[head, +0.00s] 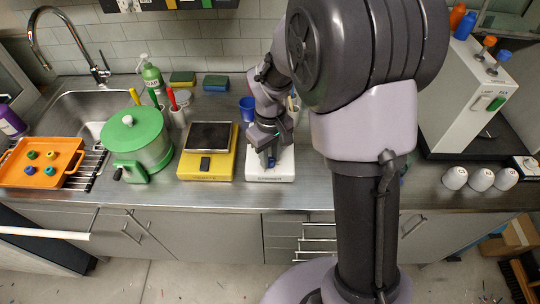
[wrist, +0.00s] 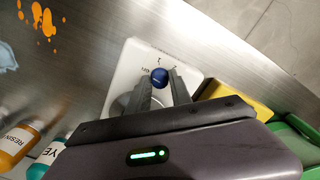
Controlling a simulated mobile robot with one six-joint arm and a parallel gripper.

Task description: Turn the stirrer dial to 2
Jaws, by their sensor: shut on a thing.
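The white stirrer (head: 285,170) sits near the front edge of the steel bench, and its white body (wrist: 128,58) also shows in the wrist view. Its blue dial (wrist: 159,77) is on the front part, with small dark marks around it.
A yellow scale (head: 223,170) stands just left of the stirrer, with a green pot (head: 135,145) further left. A blue cup (head: 247,108) stands behind. In the wrist view, resin bottles (wrist: 17,140) stand at the lower left. White cups (head: 480,180) are far right.

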